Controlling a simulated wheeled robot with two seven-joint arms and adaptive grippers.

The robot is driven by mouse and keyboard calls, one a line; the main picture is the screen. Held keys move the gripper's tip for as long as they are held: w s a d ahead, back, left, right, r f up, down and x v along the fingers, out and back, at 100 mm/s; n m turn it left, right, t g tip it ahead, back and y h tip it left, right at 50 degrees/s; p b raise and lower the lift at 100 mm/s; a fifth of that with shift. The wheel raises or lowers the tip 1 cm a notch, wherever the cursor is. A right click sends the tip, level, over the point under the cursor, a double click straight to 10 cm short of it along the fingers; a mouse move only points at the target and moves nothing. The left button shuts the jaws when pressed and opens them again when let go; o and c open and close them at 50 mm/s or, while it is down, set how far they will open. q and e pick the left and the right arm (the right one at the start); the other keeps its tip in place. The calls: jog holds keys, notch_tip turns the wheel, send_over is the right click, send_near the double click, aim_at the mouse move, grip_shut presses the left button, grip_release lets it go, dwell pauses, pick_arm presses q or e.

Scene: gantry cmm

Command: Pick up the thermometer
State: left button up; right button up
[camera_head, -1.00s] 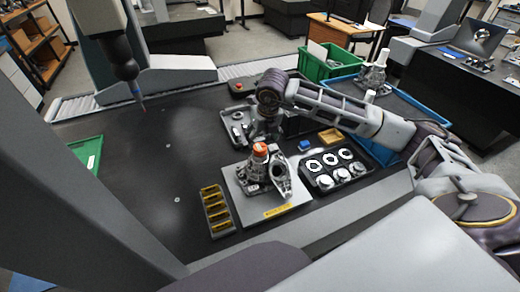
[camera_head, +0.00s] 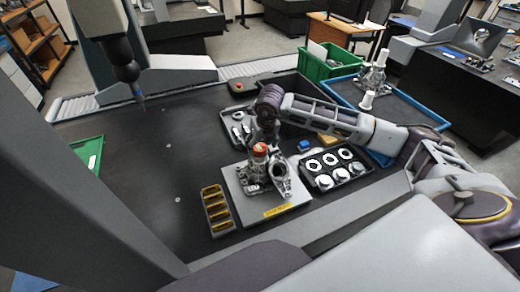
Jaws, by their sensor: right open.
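I cannot make out a thermometer for certain. A small part with an orange-red top (camera_head: 259,149) shows among metal castings (camera_head: 280,182) on a light grey plate (camera_head: 240,200) with a yellow label. My right gripper (camera_head: 265,136) hangs below the right wrist, close behind and above the orange-red top. It is open; its fingertips are small and partly lost against the dark table and parts. Whether it touches anything cannot be told. My left gripper is out of view.
A rack with yellow slots (camera_head: 216,211) stands left of the plate. A black tray of round parts (camera_head: 352,180) is to its right. A small blue block (camera_head: 304,145) and a grey parts tray (camera_head: 228,118) lie nearby. The dark table (camera_head: 130,190) is clear at left.

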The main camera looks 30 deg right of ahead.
aim_at(260, 148)
jog(key=shift+x, duration=1)
jog(key=shift+w+d+f, duration=0.1)
jog(key=shift+f, duration=0.25)
jog(key=shift+w+f, duration=0.1)
jog(key=shift+f, duration=0.1)
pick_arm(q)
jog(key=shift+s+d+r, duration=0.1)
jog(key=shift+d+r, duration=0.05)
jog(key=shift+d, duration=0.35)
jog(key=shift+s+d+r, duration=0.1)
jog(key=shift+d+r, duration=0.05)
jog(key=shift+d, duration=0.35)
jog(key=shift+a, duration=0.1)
